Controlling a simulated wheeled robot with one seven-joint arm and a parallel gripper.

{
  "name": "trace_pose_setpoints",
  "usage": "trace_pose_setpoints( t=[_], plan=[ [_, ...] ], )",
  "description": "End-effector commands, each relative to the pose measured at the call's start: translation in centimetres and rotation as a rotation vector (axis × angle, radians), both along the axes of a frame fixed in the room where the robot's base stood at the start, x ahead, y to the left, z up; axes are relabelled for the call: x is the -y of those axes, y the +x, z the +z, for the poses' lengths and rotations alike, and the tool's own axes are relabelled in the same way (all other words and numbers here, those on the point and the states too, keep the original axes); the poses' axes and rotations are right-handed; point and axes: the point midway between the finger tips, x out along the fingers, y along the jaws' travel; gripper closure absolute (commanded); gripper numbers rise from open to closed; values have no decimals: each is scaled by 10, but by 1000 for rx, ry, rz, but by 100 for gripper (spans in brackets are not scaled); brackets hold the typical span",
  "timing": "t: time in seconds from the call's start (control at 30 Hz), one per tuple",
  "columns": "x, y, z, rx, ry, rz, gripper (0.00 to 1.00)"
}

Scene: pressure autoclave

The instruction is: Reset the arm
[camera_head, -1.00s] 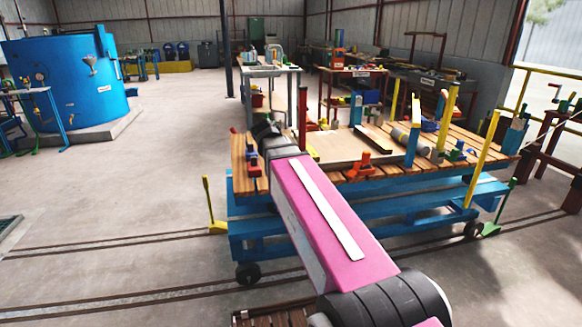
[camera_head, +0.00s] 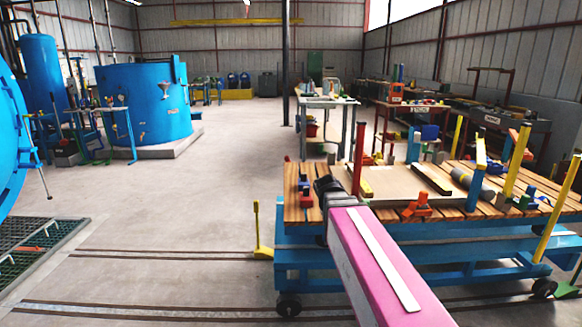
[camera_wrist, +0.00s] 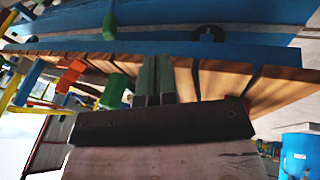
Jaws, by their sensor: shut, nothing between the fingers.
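My arm, pink with a white strip, reaches from the lower right in the head view up to a black wrist part at the near left end of a blue cart (camera_head: 300,250). The gripper itself is hard to make out there. In the wrist view my gripper (camera_wrist: 157,62) shows as two dark greenish fingers close together. They are shut and empty, in front of the cart's wooden slats (camera_wrist: 220,80). Whether they touch the slats cannot be told.
The slatted top carries a board (camera_head: 390,190), an orange clamp (camera_head: 417,207), a grey cylinder (camera_head: 470,182) and upright posts (camera_head: 359,158). A blue tank (camera_head: 150,105) stands at the back left. A floor grate (camera_head: 40,240) lies at the left. The middle floor is clear.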

Motion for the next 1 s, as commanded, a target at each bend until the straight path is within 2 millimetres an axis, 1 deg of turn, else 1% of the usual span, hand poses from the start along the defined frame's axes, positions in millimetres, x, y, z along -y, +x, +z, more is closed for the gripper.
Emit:
trace_pose_setpoints(
  t=[0.03, 0.2, 0.4, 0.5, 0.6, 0.7, 1.0],
  plan=[
    [1, -11, -20, -30, 27, 11, 100],
    [0, -39, -77, -114, 124, 47, 100],
    [-4, -76, -135, -196, 242, 79, 100],
    [-6, -92, -157, -225, 293, 88, 100],
    [-8, -103, -171, -244, 330, 94, 100],
    [-9, -110, -180, -254, 352, 96, 100],
    [-9, -112, -183, -257, 360, 97, 100]
  ],
)
